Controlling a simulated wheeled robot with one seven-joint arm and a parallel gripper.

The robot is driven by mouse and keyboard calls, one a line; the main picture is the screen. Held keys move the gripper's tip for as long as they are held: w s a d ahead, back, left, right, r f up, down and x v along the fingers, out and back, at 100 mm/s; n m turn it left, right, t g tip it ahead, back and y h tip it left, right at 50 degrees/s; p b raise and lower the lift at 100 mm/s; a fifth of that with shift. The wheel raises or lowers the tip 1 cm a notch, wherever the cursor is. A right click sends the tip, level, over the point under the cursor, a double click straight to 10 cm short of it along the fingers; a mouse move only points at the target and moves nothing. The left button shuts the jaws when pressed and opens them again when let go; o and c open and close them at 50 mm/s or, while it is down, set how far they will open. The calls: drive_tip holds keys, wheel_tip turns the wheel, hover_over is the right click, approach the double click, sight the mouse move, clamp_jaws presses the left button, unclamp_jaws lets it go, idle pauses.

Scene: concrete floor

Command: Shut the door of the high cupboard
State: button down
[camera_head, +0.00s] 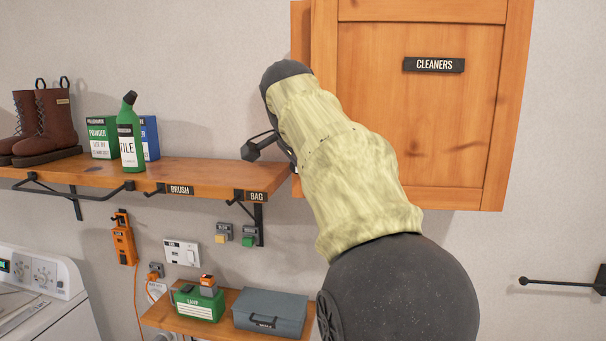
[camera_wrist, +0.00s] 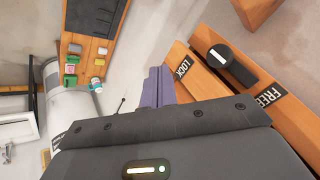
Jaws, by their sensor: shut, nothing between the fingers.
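The high wooden cupboard's front (camera_head: 420,120), labelled CLEANERS, fills the upper right of the head view. A narrow wooden strip (camera_head: 301,40) shows behind its left edge; I cannot tell how far the door stands from the body. My arm covers the lower left of the front. In the wrist view, my gripper (camera_wrist: 158,76) is shut and empty, just left of a wooden edge. That wood bears a black turn knob (camera_wrist: 222,58) between the labels LOCK (camera_wrist: 182,67) and FREE (camera_wrist: 270,95). My fingers are hidden in the head view. I cannot tell whether they touch wood.
A wooden shelf (camera_head: 90,178) at left holds boots (camera_head: 45,122), a green bottle (camera_head: 130,135) and boxes. A lower shelf (camera_head: 160,318) carries a grey case (camera_head: 270,312) and a green box (camera_head: 200,303). A white appliance (camera_head: 45,300) stands lower left. A black hook (camera_head: 560,283) juts out at right.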

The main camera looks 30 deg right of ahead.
drive_tip(key=shift+s+a+r, duration=0.1)
drive_tip(key=shift+a+r, duration=0.45)
drive_tip(key=shift+r, duration=0.2)
drive_tip(key=a+f+n+y+b, duration=0.1)
drive_tip(key=a+f+n, duration=0.2)
drive_tip(key=f, duration=0.6)
drive_tip(key=a+f+n+g+y+b, duration=0.15)
drive_tip(key=f+n, duration=0.25)
drive_tip(key=f, duration=0.5)
drive_tip(key=a+f+n+y, duration=0.1)
drive_tip(key=a+f+n, duration=0.2)
drive_tip(key=f, duration=0.6)
drive_tip(key=s+a+f+n+b, duration=0.1)
drive_tip(key=s+a+f+n, duration=0.1)
drive_tip(key=s+f, duration=0.6)
drive_tip(key=s+a+f+n+g+y, duration=0.1)
drive_tip(key=s+a+f+n, duration=0.2)
drive_tip(key=f, duration=0.8)
drive_tip(key=s+n, duration=0.2)
drive_tip(key=s, duration=0.2)
drive_tip(key=shift+s+a+b, duration=0.2)
drive_tip(key=shift+s+b, duration=0.15)
drive_tip(key=shift+s, duration=0.05)
